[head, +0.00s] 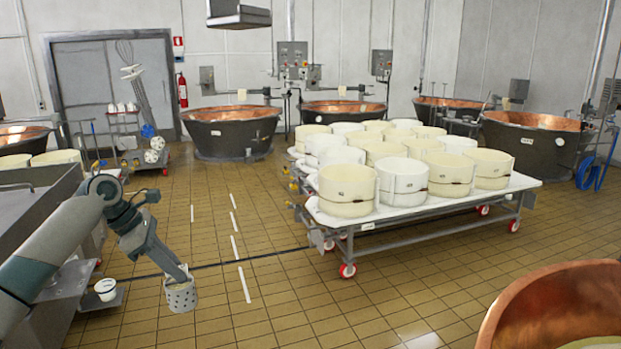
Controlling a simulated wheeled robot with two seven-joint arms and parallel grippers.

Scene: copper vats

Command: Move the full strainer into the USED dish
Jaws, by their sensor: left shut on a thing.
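My left gripper (181,274) is shut on the strainer (181,297), a small grey perforated metal cup. It holds the strainer upright at its rim, in the air over the tiled floor at the lower left. The strainer's contents are too small to make out. A small white round vessel (106,291) with a dark band stands on a low metal shelf, to the left of the strainer and apart from it. I cannot read any USED label, so I cannot tell if this vessel is the dish. My right gripper is not in view.
A copper vat (555,305) fills the lower right corner. A wheeled cart (440,215) carries several white cheese moulds (347,190). More copper vats (231,131) line the back wall. A metal counter (38,200) stands at left. Tiled floor between the strainer and cart is open.

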